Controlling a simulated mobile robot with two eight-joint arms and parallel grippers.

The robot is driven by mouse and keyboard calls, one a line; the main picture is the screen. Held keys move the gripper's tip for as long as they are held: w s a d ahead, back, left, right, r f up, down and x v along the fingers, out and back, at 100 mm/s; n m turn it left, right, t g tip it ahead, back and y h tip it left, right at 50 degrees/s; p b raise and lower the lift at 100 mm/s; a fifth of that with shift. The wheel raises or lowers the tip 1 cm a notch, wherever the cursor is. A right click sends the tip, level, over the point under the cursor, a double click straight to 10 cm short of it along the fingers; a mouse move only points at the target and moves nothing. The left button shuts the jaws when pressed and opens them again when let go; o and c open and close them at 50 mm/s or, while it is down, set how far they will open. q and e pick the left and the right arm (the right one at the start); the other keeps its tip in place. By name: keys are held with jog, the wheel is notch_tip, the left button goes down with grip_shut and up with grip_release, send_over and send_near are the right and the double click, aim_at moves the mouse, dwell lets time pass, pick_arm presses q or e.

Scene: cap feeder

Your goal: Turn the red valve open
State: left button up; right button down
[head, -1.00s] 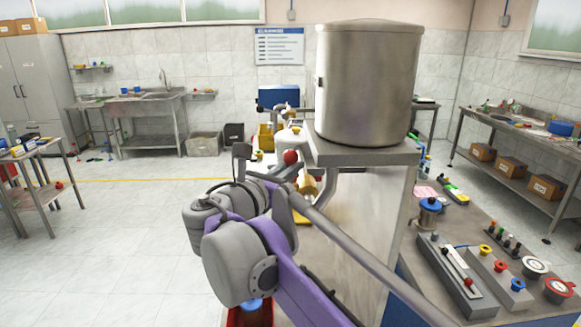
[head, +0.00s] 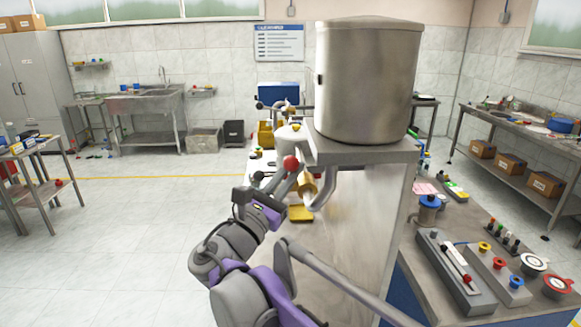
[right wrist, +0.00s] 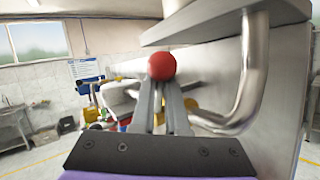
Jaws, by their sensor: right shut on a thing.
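The red ball knob (head: 291,162) of the valve is left of the brass valve body (head: 305,184), below the big steel tank's shelf. My right gripper (head: 287,172) reaches up to the knob from below left and is shut on it. In the right wrist view the red knob (right wrist: 161,66) is at the tips of the two grey fingers (right wrist: 162,84). The lever behind the knob is mostly hidden by the fingers, so I cannot tell its angle. My left gripper is not in view.
The steel tank (head: 367,85) stands on a shelf (head: 365,150) just above and right of the valve. A bent steel pipe (right wrist: 252,85) runs close to the right of the fingers. A yellow block (head: 300,213) sits below the valve. The floor (head: 120,235) at left is clear.

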jog(key=shift+s+f+m+t+h, duration=0.1)
jog(key=shift+s+m+t+h, duration=0.25)
jog(key=shift+m+h, duration=0.6)
jog(key=c, duration=0.9)
grip_release()
jog(key=shift+s, duration=0.1)
jog(key=b+v, duration=0.1)
jog(key=v, duration=1)
jog(key=shift+b, duration=0.4)
jog(key=shift+c, duration=0.4)
